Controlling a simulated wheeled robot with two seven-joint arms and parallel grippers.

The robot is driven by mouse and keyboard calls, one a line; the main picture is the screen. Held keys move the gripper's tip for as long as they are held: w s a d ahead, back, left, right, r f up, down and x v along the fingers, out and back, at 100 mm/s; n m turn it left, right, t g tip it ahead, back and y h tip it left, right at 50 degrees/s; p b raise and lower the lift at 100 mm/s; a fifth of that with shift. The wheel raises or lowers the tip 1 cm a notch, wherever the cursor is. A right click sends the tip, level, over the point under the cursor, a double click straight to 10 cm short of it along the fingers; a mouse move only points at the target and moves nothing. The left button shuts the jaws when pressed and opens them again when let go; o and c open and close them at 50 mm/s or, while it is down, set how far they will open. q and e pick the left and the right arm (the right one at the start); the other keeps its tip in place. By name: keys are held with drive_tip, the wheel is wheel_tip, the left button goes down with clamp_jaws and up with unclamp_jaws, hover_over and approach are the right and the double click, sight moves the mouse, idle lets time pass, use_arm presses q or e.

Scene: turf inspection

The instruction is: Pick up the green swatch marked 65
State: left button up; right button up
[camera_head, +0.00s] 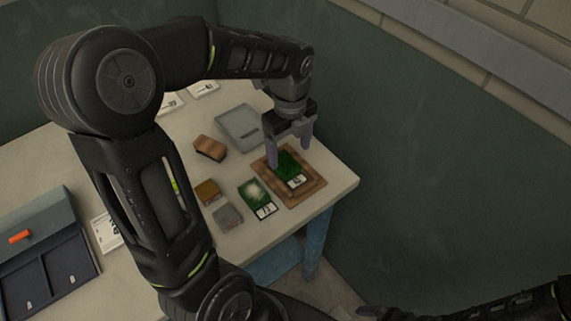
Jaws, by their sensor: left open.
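A green swatch (290,167) with a white label lies on a brown wooden board (308,194) near the table's right corner. A second green swatch (256,192), with a pale patch and a white label, lies on the table just left of the board. The label markings are too small to read, so I cannot tell which is 65. My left gripper (289,157) is open and points down over the board, its fingers on either side of the far part of the first swatch. I cannot tell whether they touch it. My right gripper (371,311) is low at the bottom edge, its jaws unclear.
A grey tray (238,126), a brown block (210,148) and two small blocks, tan (207,191) and grey (228,216), stand nearby. A dark compartment case (45,285) is at left. Walls rise close behind and right of the table. My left arm hides part of the table.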

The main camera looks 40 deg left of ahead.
sight(290, 167)
use_arm(q)
drive_tip(key=shift+f, duration=0.2)
drive_tip(key=shift+f+p, duration=0.55)
drive_tip(key=shift+f, duration=2.05)
drive_tip(key=shift+d, duration=0.1)
drive_tip(key=c, duration=1.5)
wheel_tip(290, 167, up, 10)
drive_tip(key=shift+r+b, duration=0.1)
drive_tip(key=shift+b, duration=0.35)
